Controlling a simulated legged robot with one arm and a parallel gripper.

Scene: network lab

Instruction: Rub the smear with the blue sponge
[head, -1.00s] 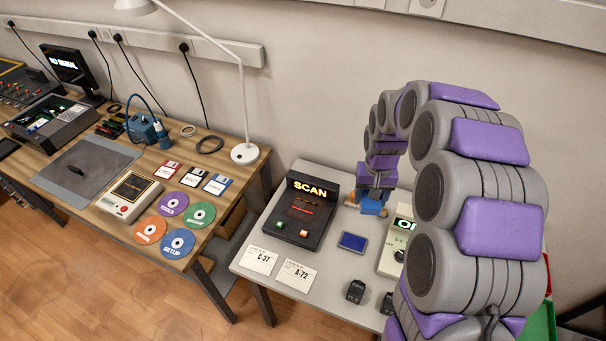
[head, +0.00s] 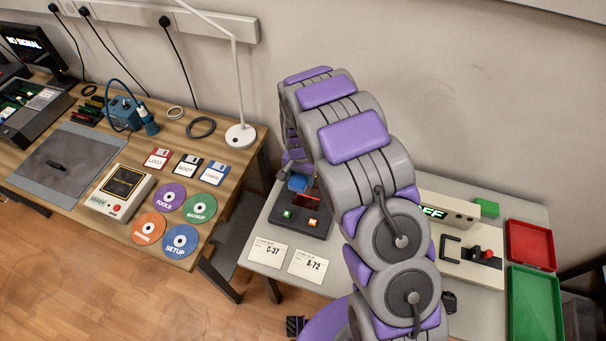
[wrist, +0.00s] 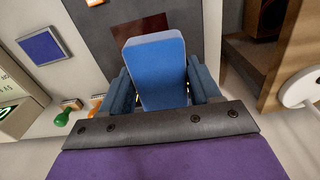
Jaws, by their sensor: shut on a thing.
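My gripper (wrist: 161,88) is shut on the blue sponge (wrist: 155,68), whose pale blue block stands out between the two dark blue fingers in the wrist view. In the head view the blue end of my gripper (head: 298,183) is over the back of the dark scanner (head: 300,215). The scanner's dark face with a dark red window (wrist: 140,27) lies beyond the sponge in the wrist view. I cannot tell whether the sponge touches it. I cannot make out a distinct smear; my arm and the sponge hide part of the scanner.
Cards C-37 (head: 268,252) and A-72 (head: 307,265) lie in front of the scanner. A blue pad (wrist: 41,47) and a green-handled stamp (wrist: 63,118) are beside it. Red (head: 530,244) and green (head: 535,303) trays stand right. A lamp (head: 241,135) stands on the left table.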

